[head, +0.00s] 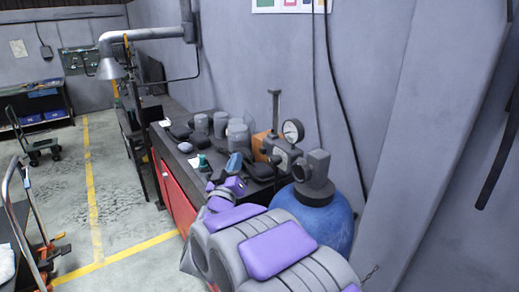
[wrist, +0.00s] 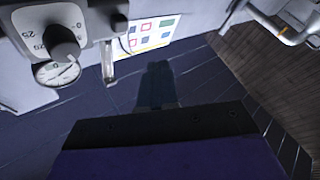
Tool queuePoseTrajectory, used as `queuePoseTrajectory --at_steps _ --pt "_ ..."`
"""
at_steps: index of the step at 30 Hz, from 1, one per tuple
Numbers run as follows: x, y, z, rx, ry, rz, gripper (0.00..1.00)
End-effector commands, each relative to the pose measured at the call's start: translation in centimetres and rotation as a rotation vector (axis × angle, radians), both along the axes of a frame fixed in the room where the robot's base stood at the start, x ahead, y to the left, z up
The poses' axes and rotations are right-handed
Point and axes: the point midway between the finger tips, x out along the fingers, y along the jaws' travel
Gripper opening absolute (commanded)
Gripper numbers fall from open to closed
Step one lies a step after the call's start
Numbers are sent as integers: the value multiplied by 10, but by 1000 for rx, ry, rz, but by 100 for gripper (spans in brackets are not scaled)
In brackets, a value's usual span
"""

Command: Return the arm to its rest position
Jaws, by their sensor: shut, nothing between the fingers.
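My arm, grey with purple pads, reaches from the bottom of the head view toward the workbench (head: 177,192). Its far end, with my gripper (head: 222,181), shows small near the bench's front end, in front of the items on top. In the wrist view, my gripper (wrist: 157,85) points away from the camera as a dark narrow shape beyond a black and purple body. The fingers are together with nothing between them. No galvanized bracket can be made out clearly in either view.
Grey cylindrical parts (head: 201,123), a pressure gauge (head: 293,131) and an orange device (head: 262,147) crowd the bench. A blue tank (head: 325,222) stands close beside my arm. A hand truck (head: 25,215) is at left. Floor with yellow lines (head: 92,190) is open left of the bench.

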Motion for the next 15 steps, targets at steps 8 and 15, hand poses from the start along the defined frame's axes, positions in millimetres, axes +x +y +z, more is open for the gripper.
queuePoseTrajectory --at_steps 8,15 --pt "-1 1 0 1 0 0 0" --pt "2 -1 -11 40 56 55 0"
